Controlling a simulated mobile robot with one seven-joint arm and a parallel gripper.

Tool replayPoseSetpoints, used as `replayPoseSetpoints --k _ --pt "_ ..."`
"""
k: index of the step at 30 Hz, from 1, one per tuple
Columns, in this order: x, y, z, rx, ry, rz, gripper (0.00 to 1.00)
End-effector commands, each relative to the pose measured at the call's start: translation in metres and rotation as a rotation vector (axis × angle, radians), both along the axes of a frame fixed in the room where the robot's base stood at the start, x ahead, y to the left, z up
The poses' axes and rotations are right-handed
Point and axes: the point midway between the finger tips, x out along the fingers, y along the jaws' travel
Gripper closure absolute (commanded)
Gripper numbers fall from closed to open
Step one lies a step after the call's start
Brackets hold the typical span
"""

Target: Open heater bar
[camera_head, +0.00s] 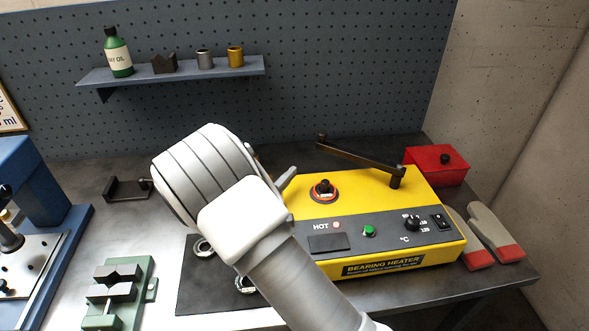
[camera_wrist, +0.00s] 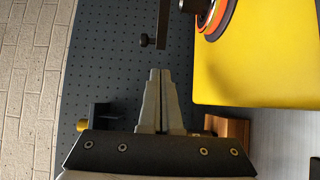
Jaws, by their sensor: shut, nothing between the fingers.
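The yellow bearing heater (camera_head: 385,215) stands on the bench, right of my arm in the head view. Its dark heater bar (camera_head: 360,157) runs from a pivot post at the right rear to a knobbed free end past the heater's back edge, clear of the front post with the orange ring (camera_head: 323,191). In the wrist view, the bar (camera_wrist: 162,30) and its knob (camera_wrist: 145,40) lie just ahead of my gripper (camera_wrist: 160,71). The fingers are shut and empty, with a visible gap to the bar. The wrist housing hides most of my gripper in the head view.
A red box (camera_head: 436,168) with a black knob sits behind the heater at right. Gloves (camera_head: 491,232) lie at its right. A shelf (camera_head: 170,75) with a bottle hangs on the pegboard. A green V-block fixture (camera_head: 118,292) and a dark bracket (camera_head: 127,189) are at left.

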Motion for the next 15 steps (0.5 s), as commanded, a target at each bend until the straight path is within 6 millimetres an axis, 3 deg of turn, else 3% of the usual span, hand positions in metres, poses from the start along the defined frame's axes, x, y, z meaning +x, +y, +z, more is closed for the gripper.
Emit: replayPoseSetpoints --k 15 --pt "0.092 -0.047 0.001 0.001 0.000 -0.004 1.00"
